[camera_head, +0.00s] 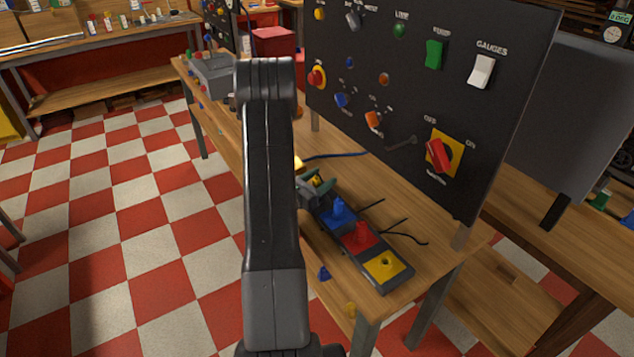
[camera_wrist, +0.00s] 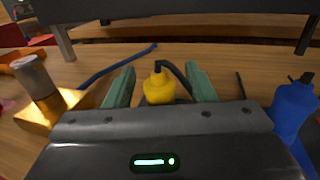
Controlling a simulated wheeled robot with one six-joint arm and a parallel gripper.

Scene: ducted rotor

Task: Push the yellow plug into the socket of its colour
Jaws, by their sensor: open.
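The yellow plug (camera_wrist: 159,88) stands between the two green fingers of my gripper (camera_wrist: 160,80) in the wrist view, with a small gap on each side. A dark cable leaves its top; its lower end is hidden behind my gripper body. My gripper is open. The yellow socket (camera_head: 384,265) is at the near right end of a dark strip on the bench, with a dark hole in its top and nothing in it.
A blue plug (camera_head: 339,211) and a red plug (camera_head: 362,236) stand on the strip between my gripper and the yellow socket. The blue plug also shows at the right of the wrist view (camera_wrist: 292,108). Loose cables lie behind. A black switch panel (camera_head: 420,90) rises behind the strip.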

